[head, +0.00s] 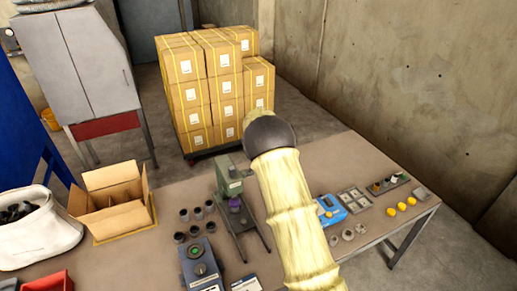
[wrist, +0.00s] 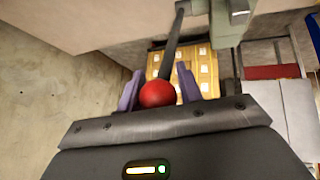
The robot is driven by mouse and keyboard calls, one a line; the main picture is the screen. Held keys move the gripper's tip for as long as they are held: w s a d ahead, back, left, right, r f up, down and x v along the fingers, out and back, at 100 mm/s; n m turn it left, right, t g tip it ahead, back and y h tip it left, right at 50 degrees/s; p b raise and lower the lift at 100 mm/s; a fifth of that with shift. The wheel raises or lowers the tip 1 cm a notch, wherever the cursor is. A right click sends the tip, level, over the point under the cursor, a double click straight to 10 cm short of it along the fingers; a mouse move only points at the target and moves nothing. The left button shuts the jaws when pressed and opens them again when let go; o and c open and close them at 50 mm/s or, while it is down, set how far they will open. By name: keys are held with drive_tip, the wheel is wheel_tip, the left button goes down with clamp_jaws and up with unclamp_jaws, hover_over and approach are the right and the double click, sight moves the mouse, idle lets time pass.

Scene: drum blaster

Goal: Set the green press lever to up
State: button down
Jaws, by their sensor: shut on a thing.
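The green press (head: 229,184) stands on the table, its upright column and base showing left of my arm. In the wrist view part of its green body (wrist: 230,22) shows at the top. Its lever, a dark rod (wrist: 173,45), runs from there down the picture to a round red knob (wrist: 157,93). My gripper (wrist: 159,88) has its two purple fingers on either side of the knob and is shut on it. In the head view my sleeved arm hides the gripper, the knob and the lever, so the lever's angle cannot be told there.
Several dark cups (head: 197,213) and a blue-grey device (head: 199,263) sit left of the press. An open carton (head: 112,217) and a white sack (head: 38,232) are further left. A blue device (head: 330,208) lies right of my arm. Stacked boxes (head: 190,92) stand behind the table.

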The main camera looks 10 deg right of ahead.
drive_tip(key=shift+w+d+r, duration=0.2)
drive_tip(key=shift+d+r, duration=0.05)
drive_tip(key=shift+r, duration=0.15)
drive_tip(key=c, duration=1.2)
unclamp_jaws()
drive_tip(key=shift+w+a, duration=0.1)
drive_tip(key=shift+o, duration=0.8)
drive_tip(key=shift+w+f, duration=0.15)
drive_tip(key=shift+s+a, duration=0.3)
drive_tip(key=shift+s, duration=0.15)
drive_tip(key=d+b+v, duration=0.1)
drive_tip(key=b+v, duration=0.5)
drive_tip(key=v, duration=1)
drive_tip(key=shift+s+r, duration=0.15)
drive_tip(key=shift+r, duration=0.25)
drive_tip(key=shift+d, duration=0.15)
